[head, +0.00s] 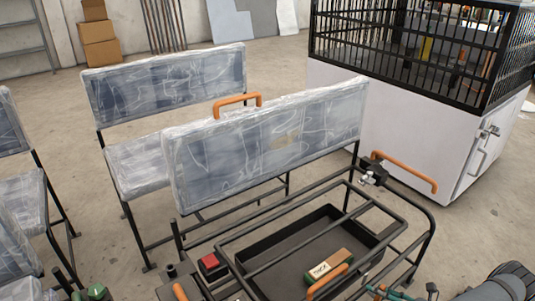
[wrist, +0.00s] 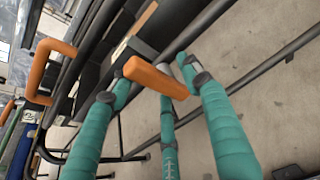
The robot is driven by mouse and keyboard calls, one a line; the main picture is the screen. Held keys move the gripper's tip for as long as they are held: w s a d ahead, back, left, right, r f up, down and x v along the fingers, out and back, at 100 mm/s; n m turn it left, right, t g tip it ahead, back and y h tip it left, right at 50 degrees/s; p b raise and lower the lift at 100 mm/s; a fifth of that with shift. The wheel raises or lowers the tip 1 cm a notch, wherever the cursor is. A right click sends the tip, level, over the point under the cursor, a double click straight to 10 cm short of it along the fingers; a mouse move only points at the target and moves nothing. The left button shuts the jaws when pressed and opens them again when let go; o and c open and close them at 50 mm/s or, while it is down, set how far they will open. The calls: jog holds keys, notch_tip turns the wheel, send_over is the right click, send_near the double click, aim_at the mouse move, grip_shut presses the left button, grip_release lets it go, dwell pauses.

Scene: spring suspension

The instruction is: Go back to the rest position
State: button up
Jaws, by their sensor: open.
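My gripper (wrist: 152,74) has teal-wrapped fingers with dark joints and is open in the wrist view. An orange handle (wrist: 160,80) lies across the space between its fingertips; I cannot tell whether any finger touches it. In the head view only part of the teal gripper (head: 388,293) shows at the bottom right, close to the orange handle (head: 328,282) by the black tray. The rest of the gripper is cut off by the picture edge.
A black tubular frame holds a black tray (head: 290,262) with a green-and-tan box (head: 328,264). Plastic-wrapped benches (head: 265,140) stand to the left. A white cabinet with a black cage (head: 400,125) stands behind at right. Bare floor (head: 465,235) shows at right.

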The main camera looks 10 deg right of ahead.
jog(key=shift+w+m, duration=0.1)
jog(key=shift+m, duration=0.2)
jog(key=shift+r, duration=0.1)
dwell(0.3)
jog(key=shift+a+n+p, duration=0.15)
jog(key=shift+n+p, duration=0.35)
jog(key=shift+p, duration=0.15)
jog(key=v, duration=1.1)
jog(key=x, duration=0.5)
jog(key=shift+a, duration=0.15)
